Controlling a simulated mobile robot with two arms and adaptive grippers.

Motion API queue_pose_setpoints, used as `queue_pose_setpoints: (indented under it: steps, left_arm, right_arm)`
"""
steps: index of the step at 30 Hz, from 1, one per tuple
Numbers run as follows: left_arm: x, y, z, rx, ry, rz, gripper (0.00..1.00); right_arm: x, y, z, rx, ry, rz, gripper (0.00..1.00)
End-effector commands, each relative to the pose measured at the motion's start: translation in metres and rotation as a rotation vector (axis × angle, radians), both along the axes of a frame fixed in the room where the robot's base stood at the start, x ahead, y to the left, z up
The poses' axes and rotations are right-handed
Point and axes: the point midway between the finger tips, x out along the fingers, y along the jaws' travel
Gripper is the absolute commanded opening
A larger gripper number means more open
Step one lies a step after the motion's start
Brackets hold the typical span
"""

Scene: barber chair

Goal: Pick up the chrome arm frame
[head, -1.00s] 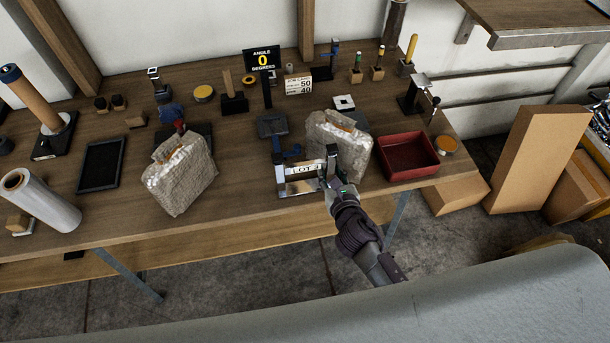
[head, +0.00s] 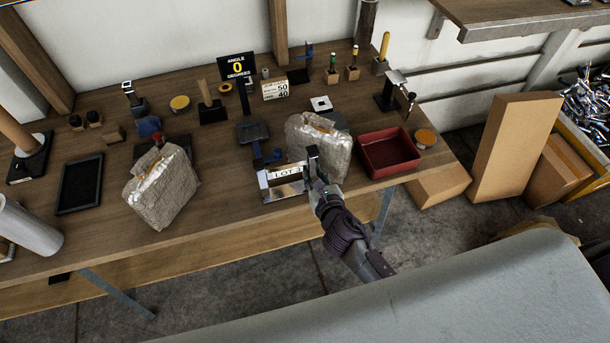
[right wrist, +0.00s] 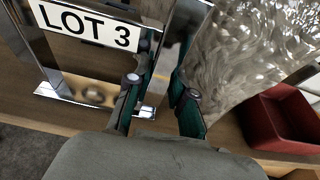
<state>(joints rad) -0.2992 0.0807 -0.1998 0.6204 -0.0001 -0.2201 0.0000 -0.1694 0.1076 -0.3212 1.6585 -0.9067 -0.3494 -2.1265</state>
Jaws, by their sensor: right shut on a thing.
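The chrome arm frame (head: 283,191) is a shiny metal frame with a white "LOT 3" label, standing near the front edge of the wooden bench in the head view. In the right wrist view its polished upright (right wrist: 178,38) runs between my fingers, with the label (right wrist: 84,24) at the upper left. My right gripper (head: 317,184) is shut on the frame's right upright, and it also shows in the right wrist view (right wrist: 160,88). The frame's base appears to rest on the bench. My left gripper is not in view.
A plastic-wrapped bundle (head: 322,148) stands close behind and right of the frame. A red tray (head: 388,152) lies further right. Another wrapped bundle (head: 162,188) stands left, with bare bench between. A grey padded surface (head: 450,300) fills the lower right.

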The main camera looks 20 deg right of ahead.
Motion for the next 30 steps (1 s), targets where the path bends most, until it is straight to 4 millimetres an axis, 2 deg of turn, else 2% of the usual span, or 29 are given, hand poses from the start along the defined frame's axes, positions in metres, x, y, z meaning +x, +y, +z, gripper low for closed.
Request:
queue_pose_setpoints:
  steps: [8,24,30]
  left_arm:
    - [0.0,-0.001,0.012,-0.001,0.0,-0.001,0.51]
    - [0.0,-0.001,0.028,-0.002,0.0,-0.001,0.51]
    - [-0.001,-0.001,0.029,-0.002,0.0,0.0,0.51]
  right_arm:
    - [0.002,0.0,0.035,0.0,-0.01,0.005,0.0]
    - [0.002,0.001,0.141,0.003,-0.012,0.004,0.0]
    - [0.001,0.001,0.167,0.003,-0.01,0.002,0.0]
